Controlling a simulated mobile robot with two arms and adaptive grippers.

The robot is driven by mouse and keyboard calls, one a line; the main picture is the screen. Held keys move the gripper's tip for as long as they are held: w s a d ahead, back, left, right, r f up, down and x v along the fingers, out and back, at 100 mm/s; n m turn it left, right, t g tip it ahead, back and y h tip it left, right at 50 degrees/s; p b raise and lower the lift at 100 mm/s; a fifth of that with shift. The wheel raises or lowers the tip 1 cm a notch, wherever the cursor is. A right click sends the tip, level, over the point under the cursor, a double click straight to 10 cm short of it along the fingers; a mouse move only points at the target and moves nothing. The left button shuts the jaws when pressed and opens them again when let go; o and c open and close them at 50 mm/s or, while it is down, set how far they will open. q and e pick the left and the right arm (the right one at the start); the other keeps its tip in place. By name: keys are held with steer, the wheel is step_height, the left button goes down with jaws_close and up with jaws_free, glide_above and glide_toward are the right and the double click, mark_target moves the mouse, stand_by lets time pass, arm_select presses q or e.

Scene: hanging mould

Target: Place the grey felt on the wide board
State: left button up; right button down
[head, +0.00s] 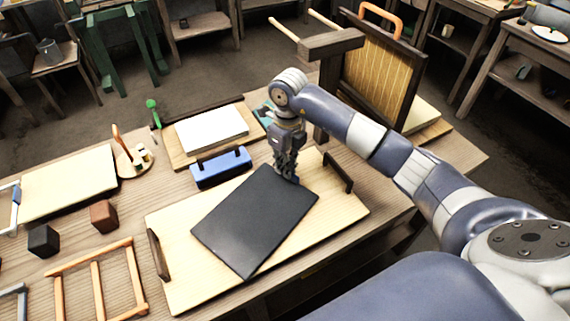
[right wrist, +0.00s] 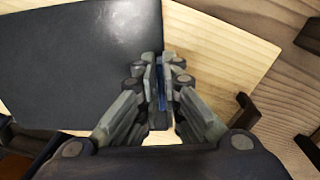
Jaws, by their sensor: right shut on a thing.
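The grey felt (head: 255,220) is a dark, flat rectangular sheet, turned at an angle over the wide board (head: 175,285). The board is pale wood with a dark handle at each end. The felt's near corner is close to the board's front edge; I cannot tell whether the whole sheet touches the board. My right gripper (head: 286,172) is shut on the felt's far right edge. In the right wrist view the fingers (right wrist: 165,90) pinch that edge, and the felt (right wrist: 80,60) spreads to the left. My left gripper is not in view.
A blue block-like tool (head: 221,168) lies just behind the board, with a white stack (head: 211,129) on another board behind it. The hanging mould (head: 380,70) stands at the back right. Dark (head: 43,241) and brown (head: 103,216) blocks and a wooden frame (head: 97,280) lie left.

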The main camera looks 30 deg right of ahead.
steer(key=shift+f, duration=0.25)
steer(key=c, duration=1.8)
jaws_free()
steer(key=shift+o, duration=0.2)
steer(key=shift+r, duration=0.2)
steer(key=shift+w+r, duration=0.1)
steer(key=shift+r, duration=0.25)
step_height(320, 180, up, 11)
steer(key=b, duration=0.2)
steer(key=shift+d, duration=0.25)
steer(key=shift+r, duration=0.1)
